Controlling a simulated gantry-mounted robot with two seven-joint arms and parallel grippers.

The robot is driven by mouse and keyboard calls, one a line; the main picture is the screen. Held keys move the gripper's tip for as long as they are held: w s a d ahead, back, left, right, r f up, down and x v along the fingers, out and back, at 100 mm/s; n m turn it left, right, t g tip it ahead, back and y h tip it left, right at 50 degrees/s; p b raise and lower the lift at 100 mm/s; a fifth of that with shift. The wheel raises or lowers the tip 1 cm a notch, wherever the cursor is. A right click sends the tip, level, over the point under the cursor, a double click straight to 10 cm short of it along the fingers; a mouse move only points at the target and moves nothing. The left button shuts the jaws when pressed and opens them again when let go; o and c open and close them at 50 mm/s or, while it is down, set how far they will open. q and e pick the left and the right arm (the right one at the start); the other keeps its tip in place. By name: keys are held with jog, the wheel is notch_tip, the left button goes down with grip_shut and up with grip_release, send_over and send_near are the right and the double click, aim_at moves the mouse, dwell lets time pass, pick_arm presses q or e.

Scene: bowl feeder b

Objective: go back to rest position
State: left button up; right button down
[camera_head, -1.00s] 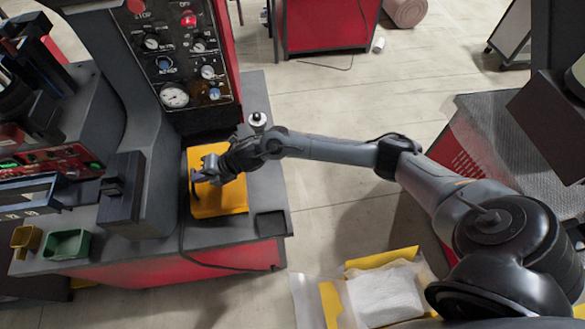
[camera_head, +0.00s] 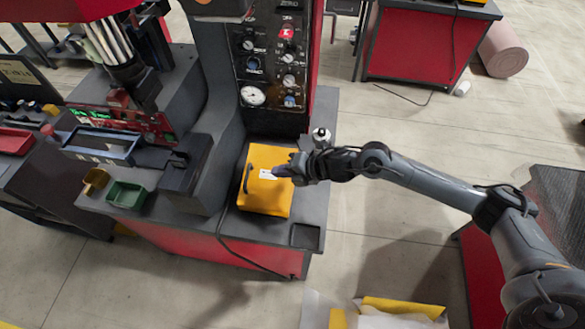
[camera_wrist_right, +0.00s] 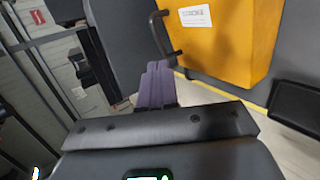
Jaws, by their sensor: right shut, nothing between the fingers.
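My right gripper (camera_head: 283,171) is shut and empty, its tips at the upper right part of a yellow box (camera_head: 262,195) in the head view. Whether it touches the box cannot be told there. In the right wrist view, the closed purple-grey fingers (camera_wrist_right: 156,86) stand apart in the picture from the yellow box (camera_wrist_right: 235,45), which has a white label and a dark handle. My right arm reaches in from the right. My left gripper is not in view.
The box sits on a grey machine bench (camera_head: 312,205) below a gauge panel (camera_head: 270,60). A green bin (camera_head: 126,195) and a small yellow bin (camera_head: 96,181) stand left. A red cabinet (camera_head: 420,50) stands behind. Open floor (camera_head: 400,125) lies right of the bench.

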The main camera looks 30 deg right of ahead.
jog(key=s+a+f+g, duration=0.25)
jog(key=s+f, duration=0.25)
jog(key=s, duration=0.3)
jog(key=s+a+f+m+t+y, duration=0.1)
jog(key=s+a+m+t+y, duration=0.1)
jog(key=s+a+m, duration=0.55)
jog(key=s+d+r+m+g+h, duration=0.1)
jog(key=s+d+m+g+h, duration=0.3)
jog(key=s+d+m+h, duration=1)
jog(key=a+r+m+y+p, duration=0.1)
jog(key=r+y+p, duration=0.1)
jog(key=r+p, duration=0.9)
jog(key=w+a+r+m+y+p, duration=0.1)
jog(key=a+r+m+y+p, duration=0.1)
jog(key=r+p, duration=1)
jog(key=shift+w+a+r+y+p, duration=0.15)
jog(key=shift+a+r+y+p, duration=0.15)
jog(key=shift+y+p, duration=0.15)
jog(key=shift+m+g, duration=0.25)
